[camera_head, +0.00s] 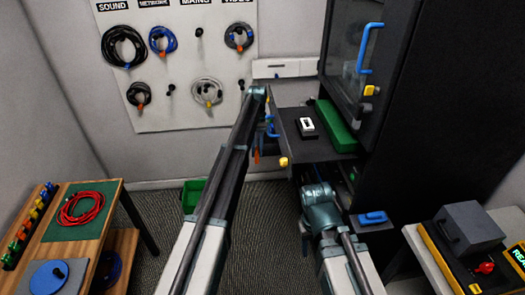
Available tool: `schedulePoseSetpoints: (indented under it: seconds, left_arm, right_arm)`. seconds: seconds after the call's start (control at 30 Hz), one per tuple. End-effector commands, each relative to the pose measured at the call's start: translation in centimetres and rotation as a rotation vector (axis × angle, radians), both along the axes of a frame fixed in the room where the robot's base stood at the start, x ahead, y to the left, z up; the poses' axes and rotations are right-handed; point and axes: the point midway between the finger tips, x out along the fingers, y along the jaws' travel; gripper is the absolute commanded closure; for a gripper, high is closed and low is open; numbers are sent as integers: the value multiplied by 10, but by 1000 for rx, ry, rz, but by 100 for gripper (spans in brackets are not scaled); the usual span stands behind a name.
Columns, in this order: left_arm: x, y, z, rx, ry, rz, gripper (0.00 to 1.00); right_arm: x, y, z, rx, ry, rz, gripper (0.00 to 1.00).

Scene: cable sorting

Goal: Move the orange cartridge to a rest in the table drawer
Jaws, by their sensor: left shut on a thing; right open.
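My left arm reaches far forward, and its gripper (266,127) is beyond the table's left edge, small and partly hidden by my own arm. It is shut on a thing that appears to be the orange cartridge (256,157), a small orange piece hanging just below. My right gripper (308,222) is low in front of the table and open, its fingers hard to make out. A drawer with a blue handle (373,217) sits low under the table, just right of my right gripper. It looks pulled out; its inside is mostly hidden.
The dark table (318,149) holds a black and white device (306,127) and a green box (337,126). A dark cabinet (430,110) stands right. A wooden bench (100,230) with a red cable is left. A green bin (192,195) is on the floor.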

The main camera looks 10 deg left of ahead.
Motion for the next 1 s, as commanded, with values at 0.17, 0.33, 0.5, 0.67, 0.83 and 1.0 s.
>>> schedulePoseSetpoints:
  seconds: [0.17, 0.33, 0.5, 0.67, 0.83, 1.0]
  left_arm:
    - [-3, 10, -63, 0, 0, 153, 100]
    - [-5, 19, -111, 0, -1, 306, 100]
    - [-7, 29, -162, -1, 0, 468, 100]
    - [-9, 37, -201, -1, 2, 604, 100]
    - [-10, 42, -227, -1, 3, 705, 100]
    - [-10, 45, -236, -2, 3, 753, 100]
  right_arm:
    - [0, 0, -63, -1, -1, 3, 50]
    - [0, 0, -111, 0, -1, 6, 50]
    - [0, 0, -162, -1, -2, 9, 50]
    - [1, 0, -201, -1, -1, 11, 50]
    - [1, 0, -227, -1, -1, 13, 50]
    - [1, 0, -236, -2, -1, 14, 50]
